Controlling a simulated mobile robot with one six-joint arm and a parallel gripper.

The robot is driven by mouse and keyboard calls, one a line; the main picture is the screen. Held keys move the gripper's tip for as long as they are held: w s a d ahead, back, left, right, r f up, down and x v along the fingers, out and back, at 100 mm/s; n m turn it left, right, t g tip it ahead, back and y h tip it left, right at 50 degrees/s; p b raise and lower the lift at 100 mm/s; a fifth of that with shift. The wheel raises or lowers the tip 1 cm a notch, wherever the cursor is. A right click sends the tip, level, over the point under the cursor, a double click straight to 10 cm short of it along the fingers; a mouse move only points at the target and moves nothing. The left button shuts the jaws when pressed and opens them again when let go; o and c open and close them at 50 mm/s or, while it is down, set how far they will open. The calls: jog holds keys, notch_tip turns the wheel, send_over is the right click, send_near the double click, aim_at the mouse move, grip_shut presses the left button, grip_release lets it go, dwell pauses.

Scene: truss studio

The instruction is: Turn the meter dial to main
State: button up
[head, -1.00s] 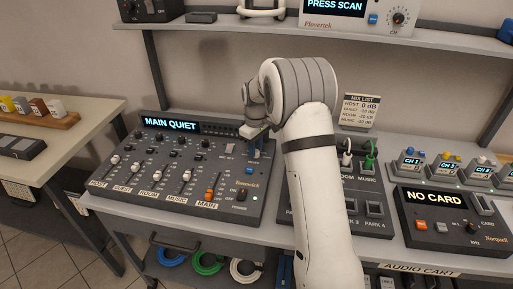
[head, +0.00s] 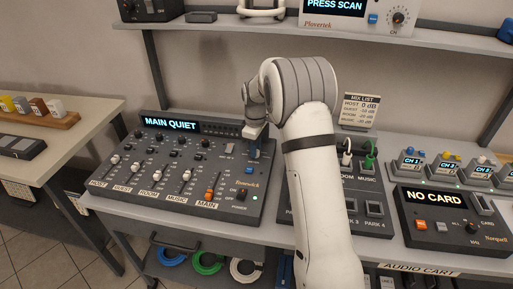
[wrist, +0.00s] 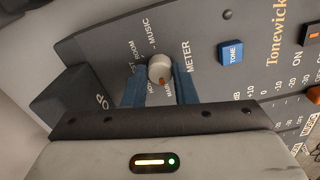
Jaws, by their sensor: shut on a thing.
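The meter dial (wrist: 160,66) is a small round grey knob with an orange mark, beside the word METER in the wrist view. My gripper (wrist: 158,80) has its blue fingers on both sides of the dial and is shut on it. The orange mark points down toward my palm, near a partly hidden label that seems to start with MA. ROOM and MUSIC labels show above the dial. In the head view my gripper (head: 254,152) is at the mixer's back right; the dial is hidden there. The mixer (head: 160,170) display (head: 170,124) reads MAIN QUIET.
A blue TONE button (wrist: 231,52) is right of the dial. Mixer faders (head: 187,176) stand to the left and a power switch (head: 242,194) in front. A shelf (head: 220,30) runs above. A NO CARD unit (head: 450,222) is at right.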

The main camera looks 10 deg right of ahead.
jog(key=o, duration=1)
jog(key=shift+r, duration=3.9)
jog(key=s+r+m+t, duration=0.1)
jog(key=s+r+m, duration=0.3)
jog(key=s, duration=0.9)
jog(key=s+r+m+t, duration=0.1)
jog(key=s+r+m, duration=0.3)
jog(key=s, duration=1)
jog(key=s+f+m, duration=0.2)
jog(key=s+m, duration=0.1)
jog(key=s, duration=0.6)
jog(key=shift+d+f+t, duration=0.25)
jog(key=shift+f+t, duration=0.05)
jog(key=shift+f, duration=0.05)
